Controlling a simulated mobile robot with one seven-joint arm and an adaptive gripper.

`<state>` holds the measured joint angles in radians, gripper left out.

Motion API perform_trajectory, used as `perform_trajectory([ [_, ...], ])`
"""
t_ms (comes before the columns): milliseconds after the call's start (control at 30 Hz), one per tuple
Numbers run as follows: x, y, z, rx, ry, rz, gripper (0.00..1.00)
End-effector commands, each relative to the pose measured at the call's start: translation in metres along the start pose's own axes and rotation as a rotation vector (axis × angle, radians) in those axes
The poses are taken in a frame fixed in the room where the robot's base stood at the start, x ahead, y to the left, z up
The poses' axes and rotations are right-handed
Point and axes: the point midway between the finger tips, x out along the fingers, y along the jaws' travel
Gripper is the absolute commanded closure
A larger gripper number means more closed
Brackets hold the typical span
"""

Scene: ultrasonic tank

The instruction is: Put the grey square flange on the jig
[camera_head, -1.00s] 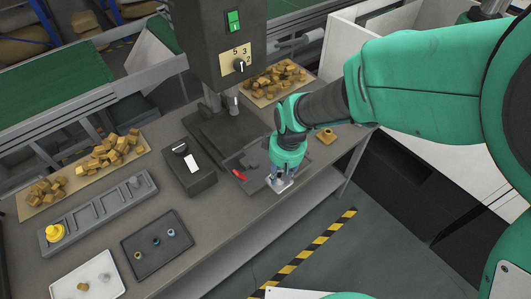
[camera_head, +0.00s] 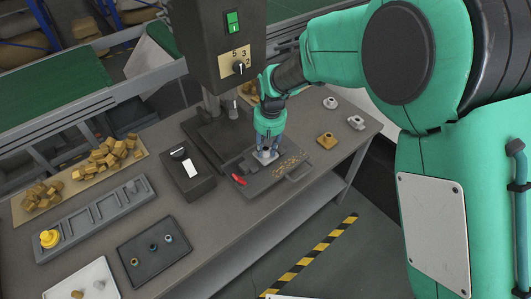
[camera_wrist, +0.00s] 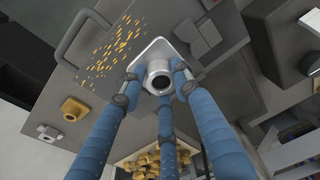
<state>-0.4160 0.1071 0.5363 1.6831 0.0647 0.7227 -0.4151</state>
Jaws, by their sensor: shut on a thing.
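My gripper (camera_head: 268,146) is shut on a grey square flange (camera_head: 265,157), a square plate with a round hollow collar. In the wrist view, the blue fingers of my gripper (camera_wrist: 155,84) close around the collar of the flange (camera_wrist: 158,68), with the plate beyond them. The flange is over a dark plate with a handle (camera_head: 299,172), beside grey blocks that look like the jig (camera_wrist: 203,35). The jig is partly hidden by my gripper in the head view. I cannot tell whether the flange touches anything below.
Gold chips (camera_head: 290,161) lie scattered on the dark plate, with a red piece (camera_head: 239,180) at its left. A brass flange (camera_head: 327,140) and two grey flanges (camera_head: 331,103) (camera_head: 356,122) stand to the right. A machine head (camera_head: 215,45) stands behind. A black box (camera_head: 188,174) is left.

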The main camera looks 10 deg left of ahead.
Motion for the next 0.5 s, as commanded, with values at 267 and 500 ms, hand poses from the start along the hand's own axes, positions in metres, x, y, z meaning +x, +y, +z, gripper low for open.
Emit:
perform_trajectory([
  [267,0.0014,0.0035,-0.0091,0.000,0.000,0.000,1.00],
  [500,0.0023,0.0034,-0.0087,0.000,0.000,0.000,1.00],
])
